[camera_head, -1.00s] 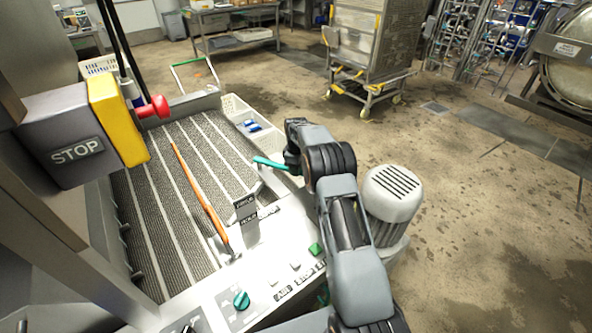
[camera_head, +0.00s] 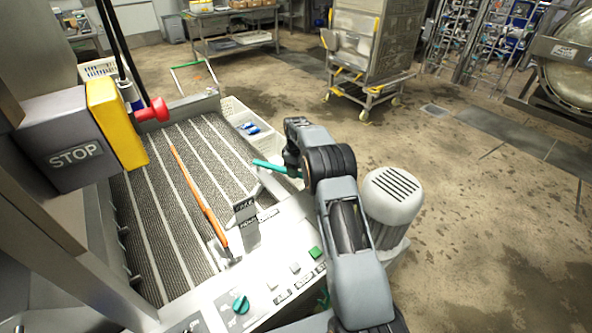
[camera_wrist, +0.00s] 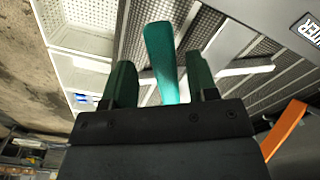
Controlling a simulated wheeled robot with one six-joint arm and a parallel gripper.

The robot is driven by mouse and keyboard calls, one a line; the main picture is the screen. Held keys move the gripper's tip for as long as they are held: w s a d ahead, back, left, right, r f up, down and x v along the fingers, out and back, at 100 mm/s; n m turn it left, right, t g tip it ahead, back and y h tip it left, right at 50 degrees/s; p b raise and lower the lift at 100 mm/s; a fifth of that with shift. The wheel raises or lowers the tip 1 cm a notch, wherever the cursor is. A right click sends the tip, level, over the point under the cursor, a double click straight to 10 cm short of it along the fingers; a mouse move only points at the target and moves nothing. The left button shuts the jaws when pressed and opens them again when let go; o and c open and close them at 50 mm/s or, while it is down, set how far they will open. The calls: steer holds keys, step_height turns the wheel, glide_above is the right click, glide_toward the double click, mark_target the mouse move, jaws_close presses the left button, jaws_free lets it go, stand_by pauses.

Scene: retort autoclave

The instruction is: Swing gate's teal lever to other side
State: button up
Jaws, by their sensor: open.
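The teal lever (camera_head: 268,165) sticks out at the right edge of the ribbed conveyor bed, pointing left in the head view. The orange gate bar (camera_head: 200,198) lies slanted over the bed, apart from the lever's visible end. My gripper (camera_head: 294,165) is at the lever's right end, and its fingers are mostly hidden by my wrist there. In the wrist view the teal lever (camera_wrist: 162,58) stands between the two dark green fingers of my gripper (camera_wrist: 160,85). The fingers are open, with a visible gap on each side of the lever. The lever's lower end is hidden behind the gripper body.
A yellow STOP box (camera_head: 115,120) with a red button is at the left. A panel with a teal knob (camera_head: 240,303) and a green button (camera_head: 314,252) is in front. White crates (camera_head: 235,108) stand beyond the lever.

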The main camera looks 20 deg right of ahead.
step_height(320, 180, up, 13)
stand_by(0.4)
stand_by(0.4)
steer(key=s+f+m, duration=0.3)
steer(key=f+m, duration=0.2)
steer(key=s+a+r+m+t, duration=0.1)
steer(key=s+a+r, duration=0.1)
steer(key=s, duration=0.8)
steer(key=s+a+r+m+t, duration=0.1)
steer(key=s+a+r+m, duration=0.1)
steer(key=s, duration=0.9)
steer(key=s+a+r+m+t, duration=0.1)
steer(key=s+a+r, duration=0.3)
steer(key=s, duration=0.7)
steer(key=shift+s+r+m+t, duration=0.25)
steer(key=shift+r+m+t, duration=0.15)
steer(key=shift+r, duration=0.1)
